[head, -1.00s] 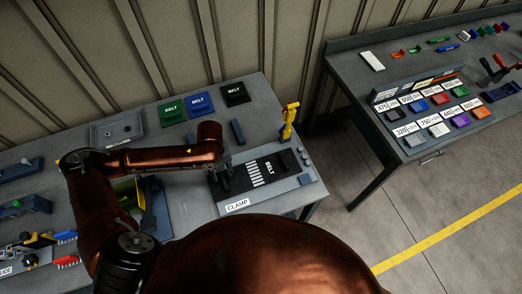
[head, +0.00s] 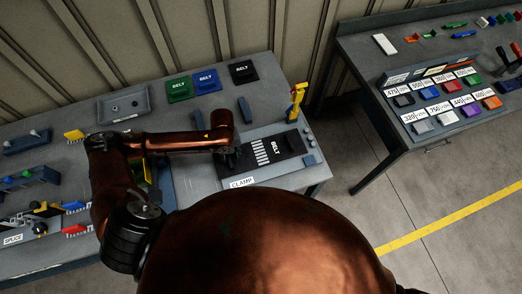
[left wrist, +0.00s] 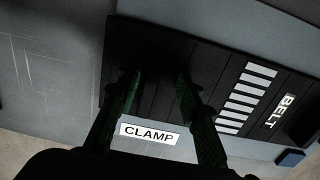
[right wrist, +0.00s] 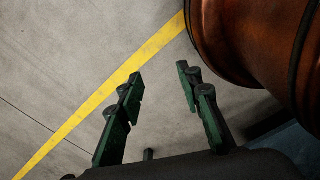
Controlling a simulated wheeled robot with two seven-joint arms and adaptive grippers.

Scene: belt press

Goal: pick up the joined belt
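The joined belt (head: 287,147) is a flat black strip with white bars and the word BELT. It lies on the grey clamp plate (head: 245,173) at the right end of the near bench. In the left wrist view the belt (left wrist: 218,82) runs from under the fingers to the right. My left gripper (head: 231,159) is over the belt's left end; its fingers (left wrist: 158,88) are apart in the left wrist view, with dark belt between them. Contact cannot be told. My right gripper (right wrist: 160,76) is open and empty over the floor.
A yellow upright lever (head: 297,101) stands behind the clamp's right side. Green (head: 179,89), blue (head: 206,82) and black (head: 243,72) BELT pads lie at the back. A second bench (head: 372,66) with labelled bins stands right, across a floor gap.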

